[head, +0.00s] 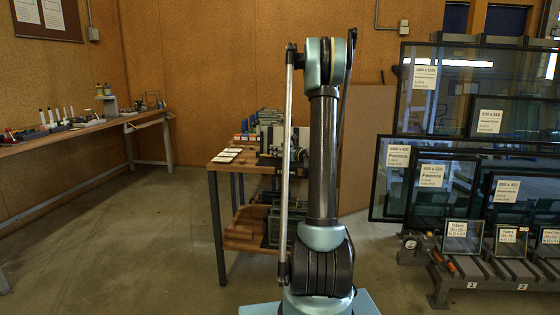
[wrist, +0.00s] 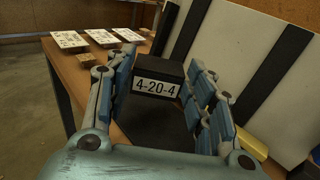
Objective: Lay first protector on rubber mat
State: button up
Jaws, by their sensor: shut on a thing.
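In the wrist view my gripper (wrist: 160,92) has its blue-padded fingers on both sides of a dark block (wrist: 150,110) with a white label reading 4-20-4. It is shut on this block, which I take to be the protector. The block is over or beside the wooden table (wrist: 75,68); I cannot tell whether it touches anything below.
White printed cards (wrist: 102,37) lie on the table's left part. In the head view the table (head: 228,160) stands behind my arm, with more gear on it. Framed glass panes (head: 445,190) on racks fill the right. A workbench (head: 90,123) lines the left wall; floor between is clear.

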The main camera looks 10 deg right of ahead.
aim_at(279, 165)
jog(key=shift+f, duration=2)
jog(key=shift+f, duration=0.1)
jog(key=o, duration=0.8)
jog(key=f+v, duration=0.1)
jog(key=v, duration=1.1)
jog(key=s+a+n+g, duration=0.4)
jog(key=s+a+n, duration=0.35)
jog(key=s, duration=0.25)
jog(key=s+a+n+g, duration=0.4)
jog(key=s+a+n, duration=0.3)
jog(key=s+n, duration=0.2)
jog(key=s+d+f+n+g+h, duration=0.1)
jog(key=s+n, duration=0.3)
jog(key=s, duration=0.4)
jog(key=s+d+f+n+g+h, duration=0.2)
jog(key=s+d+f+n+h, duration=0.1)
jog(key=s, duration=0.6)
jog(key=s+d+f+n+g+h, duration=0.2)
jog(key=s+f+n+h, duration=0.1)
jog(key=s+n, duration=0.4)
jog(key=shift+s+f+h, duration=0.15)
jog(key=shift+s+h, duration=0.05)
jog(key=shift+s, duration=0.4)
jog(key=shift+s+f+h, duration=0.2)
jog(key=shift+s, duration=0.4)
